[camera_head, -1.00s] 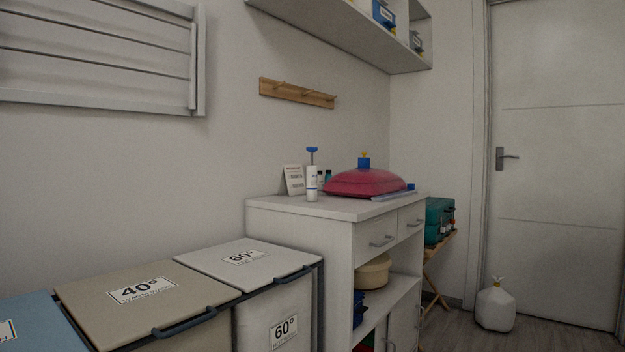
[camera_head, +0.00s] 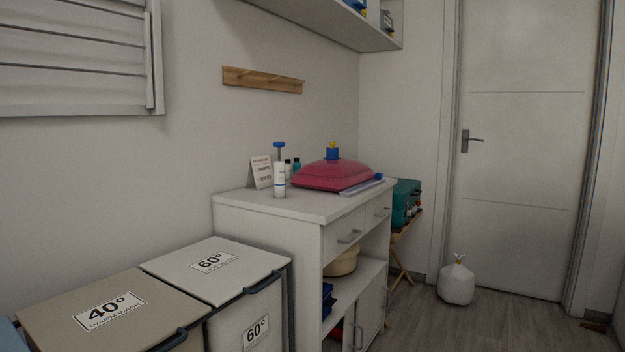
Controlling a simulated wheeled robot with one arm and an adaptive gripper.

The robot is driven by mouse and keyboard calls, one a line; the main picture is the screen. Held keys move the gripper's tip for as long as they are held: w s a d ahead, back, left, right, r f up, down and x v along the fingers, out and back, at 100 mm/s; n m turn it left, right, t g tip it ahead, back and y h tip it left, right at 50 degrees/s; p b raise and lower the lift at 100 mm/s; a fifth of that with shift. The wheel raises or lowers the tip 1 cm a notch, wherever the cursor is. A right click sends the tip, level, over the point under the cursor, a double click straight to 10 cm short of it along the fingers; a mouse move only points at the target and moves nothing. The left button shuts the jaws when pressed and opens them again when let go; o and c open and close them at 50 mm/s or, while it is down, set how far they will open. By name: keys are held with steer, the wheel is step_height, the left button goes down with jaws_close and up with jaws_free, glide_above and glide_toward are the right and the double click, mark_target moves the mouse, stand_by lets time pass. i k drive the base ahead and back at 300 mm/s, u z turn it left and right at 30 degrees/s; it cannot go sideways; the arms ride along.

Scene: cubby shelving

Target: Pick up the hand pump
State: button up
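A white hand pump with a blue T-shaped handle (camera_head: 279,178) stands upright on the near part of the white cabinet top (camera_head: 335,203). Nothing covers it in this view. A white card with print (camera_head: 261,172) stands just left of it. Small bottles with dark and teal caps (camera_head: 292,167) stand behind it to the right. My gripper is not in view.
Laundry bins marked 40° (camera_head: 108,308) and 60° (camera_head: 215,270) stand left of the cabinet. A wall shelf (camera_head: 318,22) and wooden peg rail (camera_head: 262,80) are above. A white bag (camera_head: 456,283) sits near the door (camera_head: 517,150).

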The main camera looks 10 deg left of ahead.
mark_target(279, 169)
steer(key=z, duration=0.6)
steer(key=i, duration=1.85)
steer(key=u, duration=3.4)
